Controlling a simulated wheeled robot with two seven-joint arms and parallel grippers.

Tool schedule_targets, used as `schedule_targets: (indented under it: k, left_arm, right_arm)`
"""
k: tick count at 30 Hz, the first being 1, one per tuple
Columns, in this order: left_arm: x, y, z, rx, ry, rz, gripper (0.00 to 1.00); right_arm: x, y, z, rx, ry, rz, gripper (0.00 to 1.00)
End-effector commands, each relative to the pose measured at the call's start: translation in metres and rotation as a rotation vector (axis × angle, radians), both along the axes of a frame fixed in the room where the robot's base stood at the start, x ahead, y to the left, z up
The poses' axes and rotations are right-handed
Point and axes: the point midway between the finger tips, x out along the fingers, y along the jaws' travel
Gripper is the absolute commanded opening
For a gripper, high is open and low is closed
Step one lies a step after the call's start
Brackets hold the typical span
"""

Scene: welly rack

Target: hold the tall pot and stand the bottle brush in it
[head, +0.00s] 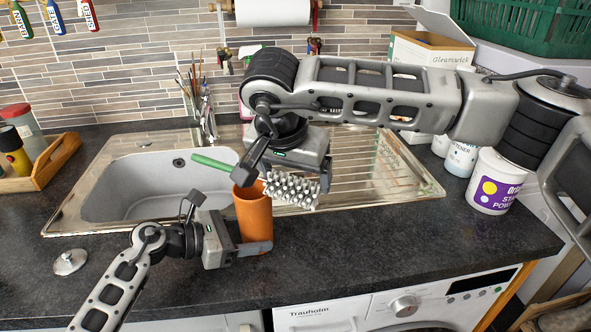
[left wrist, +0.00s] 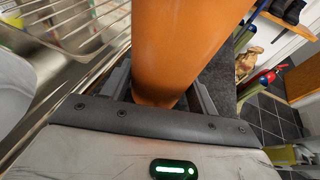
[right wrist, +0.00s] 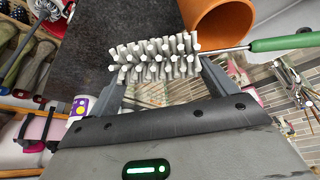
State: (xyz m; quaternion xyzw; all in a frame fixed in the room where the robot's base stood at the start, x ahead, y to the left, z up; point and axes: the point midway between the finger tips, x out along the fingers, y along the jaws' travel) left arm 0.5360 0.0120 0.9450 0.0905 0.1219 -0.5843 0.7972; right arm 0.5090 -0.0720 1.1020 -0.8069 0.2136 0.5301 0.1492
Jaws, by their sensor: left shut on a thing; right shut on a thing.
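The tall orange pot (head: 253,212) stands upright on the dark counter in front of the sink. My left gripper (head: 255,248) is shut on it low down; the left wrist view shows the pot (left wrist: 180,45) between the fingers (left wrist: 160,95). The bottle brush has white bristles (head: 292,188) and a green handle (head: 212,163). My right gripper (right wrist: 160,80) is shut on the brush near its bristles (right wrist: 150,58). The brush lies roughly level by the pot's top, handle (right wrist: 285,43) pointing left in the head view. The pot's open mouth (right wrist: 222,22) shows close by in the right wrist view.
The steel sink (head: 150,180) and its drainer (head: 360,165) lie behind the pot. A metal lid (head: 70,260) is on the counter at left. A white tub (head: 492,182) stands at right. The counter right of the pot is clear.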

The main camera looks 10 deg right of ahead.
Motion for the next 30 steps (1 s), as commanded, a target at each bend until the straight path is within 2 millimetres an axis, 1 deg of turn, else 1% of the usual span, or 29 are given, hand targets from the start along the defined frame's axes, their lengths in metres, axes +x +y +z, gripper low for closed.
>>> schedule_targets:
  k: [1,12,13,14,23,26,30]
  left_arm:
    - [-0.002,-0.004,0.003,-0.009,-0.005,-0.012,0.45]
    - [-0.003,-0.005,0.004,-0.011,-0.007,-0.017,0.45]
    - [-0.003,-0.006,0.004,-0.011,-0.007,-0.017,0.45]
    - [-0.002,-0.005,0.004,-0.012,-0.006,-0.016,0.45]
    - [-0.001,-0.003,0.002,-0.006,-0.003,-0.009,0.45]
    - [-0.001,-0.003,0.002,-0.005,-0.003,-0.008,0.45]
    - [-0.001,-0.002,0.002,-0.004,-0.003,-0.007,0.45]
  right_arm:
    - [-0.004,0.0,-0.013,-0.008,0.024,0.006,0.45]
    - [-0.005,0.002,-0.014,-0.006,0.026,0.01,0.45]
    - [-0.005,0.002,-0.014,-0.007,0.027,0.009,0.93]
    - [-0.005,0.002,-0.014,-0.007,0.027,0.01,1.0]
    - [-0.004,0.001,-0.007,-0.006,0.018,0.005,1.0]
    - [-0.007,0.004,0.004,-0.004,0.015,0.006,1.0]
    - [-0.016,0.009,0.029,-0.004,0.015,0.006,1.0]
